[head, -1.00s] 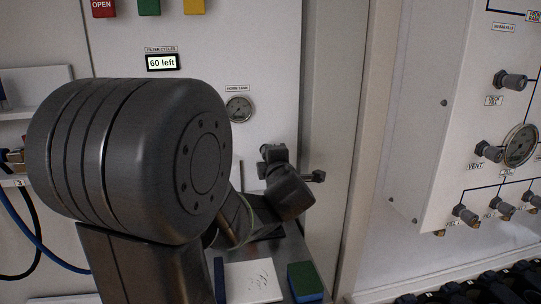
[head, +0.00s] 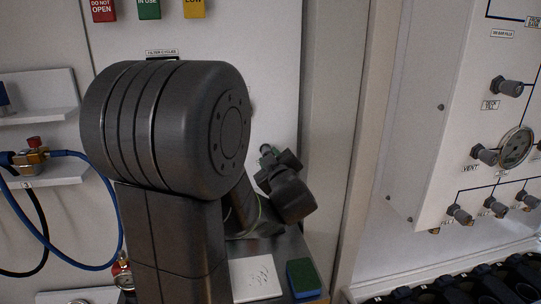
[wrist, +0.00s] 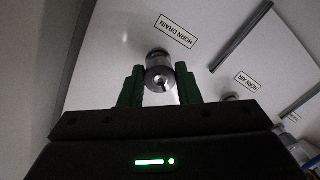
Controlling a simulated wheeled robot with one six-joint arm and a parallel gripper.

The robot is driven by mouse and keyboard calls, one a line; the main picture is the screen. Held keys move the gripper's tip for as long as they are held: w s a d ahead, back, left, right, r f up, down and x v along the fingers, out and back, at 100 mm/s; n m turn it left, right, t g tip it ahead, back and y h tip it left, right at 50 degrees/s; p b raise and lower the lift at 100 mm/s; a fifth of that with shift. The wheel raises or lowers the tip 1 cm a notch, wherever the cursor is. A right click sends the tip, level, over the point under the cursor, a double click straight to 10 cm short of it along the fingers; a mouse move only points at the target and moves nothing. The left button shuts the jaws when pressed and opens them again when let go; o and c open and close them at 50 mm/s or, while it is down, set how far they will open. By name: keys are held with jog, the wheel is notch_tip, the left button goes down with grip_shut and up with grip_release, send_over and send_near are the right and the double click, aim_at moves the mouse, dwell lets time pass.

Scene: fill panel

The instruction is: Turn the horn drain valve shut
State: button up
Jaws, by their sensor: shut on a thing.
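The horn drain valve (wrist: 159,76) is a round metallic knob on the pale panel, right by its "HORN DRAIN" label (wrist: 176,31) in the wrist view. My gripper (wrist: 160,88) has its two green fingers on either side of the knob, shut on it. A dark slot or mark shows on the knob's face. In the head view my gripper (head: 268,150) is small and partly seen beyond my arm, at the panel. The valve itself cannot be made out there.
A "HORN AIR" label (wrist: 246,81) and another fitting (wrist: 229,97) lie right of the valve. In the head view a white pad (head: 254,278) and a green-and-blue block (head: 303,278) lie on the shelf below. A panel with several valves (head: 510,87) stands at right.

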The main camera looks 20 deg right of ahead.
jog(key=m+p, duration=0.2)
jog(key=m, duration=0.8)
jog(key=shift+a+p, duration=0.15)
jog(key=shift+p, duration=0.2)
jog(key=shift+f, duration=0.1)
dwell(0.3)
jog(key=o, duration=1)
jog(key=shift+c, duration=0.2)
jog(key=b+v, duration=0.1)
jog(key=v, duration=1.2)
jog(key=shift+s+f, duration=0.25)
jog(key=shift+s, duration=0.15)
jog(key=shift+w, duration=0.1)
jog(key=p+x, duration=0.1)
jog(key=x, duration=1.2)
jog(key=shift+w+r, duration=0.25)
jog(key=shift+w, duration=0.1)
